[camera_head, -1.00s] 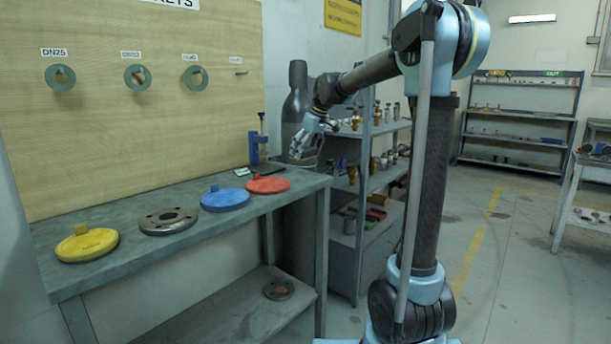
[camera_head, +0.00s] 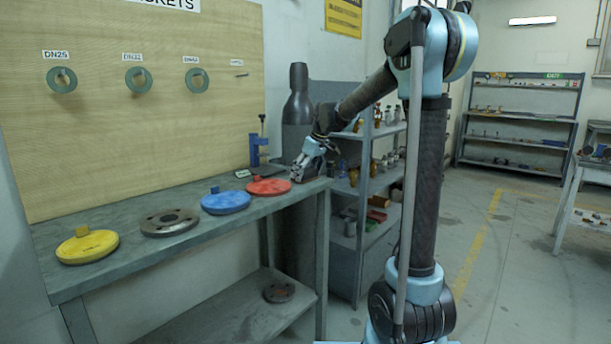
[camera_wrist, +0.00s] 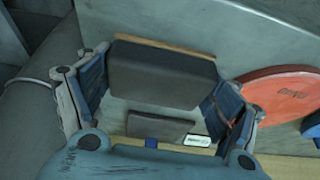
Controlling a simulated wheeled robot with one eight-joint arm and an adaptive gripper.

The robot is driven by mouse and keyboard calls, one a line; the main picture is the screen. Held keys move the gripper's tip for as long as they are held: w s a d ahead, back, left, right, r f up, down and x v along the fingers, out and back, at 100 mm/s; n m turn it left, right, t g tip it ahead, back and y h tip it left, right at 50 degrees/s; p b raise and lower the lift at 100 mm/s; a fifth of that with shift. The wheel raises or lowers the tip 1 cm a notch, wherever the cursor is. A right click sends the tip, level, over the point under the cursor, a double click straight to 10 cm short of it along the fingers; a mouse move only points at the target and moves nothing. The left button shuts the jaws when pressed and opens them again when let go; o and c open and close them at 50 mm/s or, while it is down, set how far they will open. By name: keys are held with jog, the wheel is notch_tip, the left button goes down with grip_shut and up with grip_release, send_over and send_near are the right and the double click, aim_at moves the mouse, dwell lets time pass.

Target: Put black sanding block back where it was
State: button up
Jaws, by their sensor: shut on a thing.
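The black sanding block (camera_wrist: 162,72) is between the two fingers of my gripper (camera_wrist: 160,88) in the wrist view, with a thin tan strip along its upper edge. My gripper is shut on it. In the head view my gripper (camera_head: 304,173) is low over the right end of the grey workbench (camera_head: 190,248), right of the red disc (camera_head: 268,187). I cannot tell whether the block touches the bench top. The block is too small and covered to make out clearly in the head view.
A flat dark piece (camera_wrist: 160,129) and a small white label (camera_wrist: 197,140) lie near the block. A blue clamp-like tool (camera_head: 258,150) stands behind them. A blue disc (camera_head: 226,202), a grey flange (camera_head: 169,222) and a yellow disc (camera_head: 87,245) line the bench. A shelf rack (camera_head: 360,210) stands at right.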

jog(key=o, duration=0.9)
jog(key=shift+o, duration=0.2)
jog(key=v, duration=1.2)
jog(key=s+d+f+m+h, duration=0.1)
jog(key=s+d+f+m, duration=0.1)
jog(key=s+d+f, duration=0.3)
jog(key=s+d+f+m, duration=0.1)
jog(key=s+d+f, duration=0.15)
jog(key=s, duration=0.55)
jog(key=s+d+f+m+h, duration=0.1)
jog(key=s+d+f+m, duration=0.15)
jog(key=s+d, duration=0.3)
jog(key=s+d+f+m, duration=0.2)
jog(key=s+d+f, duration=0.1)
jog(key=s+f, duration=0.6)
jog(key=s+d+f+m+h, duration=0.1)
jog(key=s+d+f, duration=0.3)
jog(key=s+f, duration=0.5)
jog(key=shift+s+m+g+h, duration=0.3)
jog(key=shift+s+m, duration=0.25)
jog(key=shift+m, duration=0.3)
